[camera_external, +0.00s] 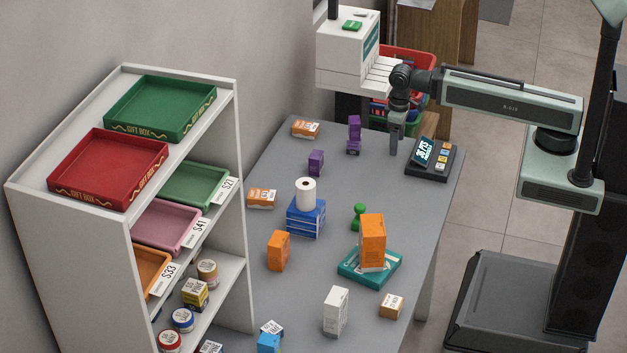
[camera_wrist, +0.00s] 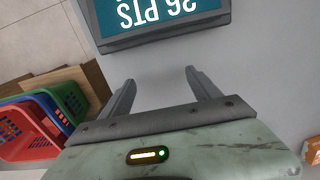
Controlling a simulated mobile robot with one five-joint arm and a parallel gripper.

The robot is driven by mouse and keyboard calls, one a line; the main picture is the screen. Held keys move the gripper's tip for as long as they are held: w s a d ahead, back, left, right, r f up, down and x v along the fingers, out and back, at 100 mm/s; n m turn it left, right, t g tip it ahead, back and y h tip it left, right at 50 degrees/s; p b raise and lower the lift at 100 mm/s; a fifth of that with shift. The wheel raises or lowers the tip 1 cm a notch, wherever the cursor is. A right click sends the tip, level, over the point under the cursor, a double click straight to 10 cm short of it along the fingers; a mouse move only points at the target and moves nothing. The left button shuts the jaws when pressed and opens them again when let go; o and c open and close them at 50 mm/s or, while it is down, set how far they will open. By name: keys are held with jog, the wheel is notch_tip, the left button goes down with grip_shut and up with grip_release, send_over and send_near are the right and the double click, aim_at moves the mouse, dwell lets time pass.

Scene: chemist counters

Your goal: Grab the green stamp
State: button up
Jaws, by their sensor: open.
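The green stamp (camera_external: 359,216) stands on the grey counter in the external view, just behind the orange box (camera_external: 372,243) that rests on the teal box (camera_external: 369,266). Its lower part is partly hidden. My gripper (camera_external: 396,150) hangs pointing down over the far part of the counter, left of the card terminal and well behind the stamp. In the wrist view my gripper (camera_wrist: 160,85) shows two fingers spread apart with nothing between them. The stamp is not visible in the wrist view.
The card terminal (camera_external: 430,158) is close right of my gripper; its screen (camera_wrist: 155,15) fills the wrist view's top. Purple boxes (camera_external: 316,162), a blue box stack (camera_external: 306,217) with a white roll (camera_external: 306,194), and an orange box (camera_external: 278,250) stand left. A shelf (camera_external: 185,215) flanks the counter.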

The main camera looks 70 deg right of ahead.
jog(key=shift+a, duration=0.1)
dwell(0.3)
jog(key=c, duration=0.4)
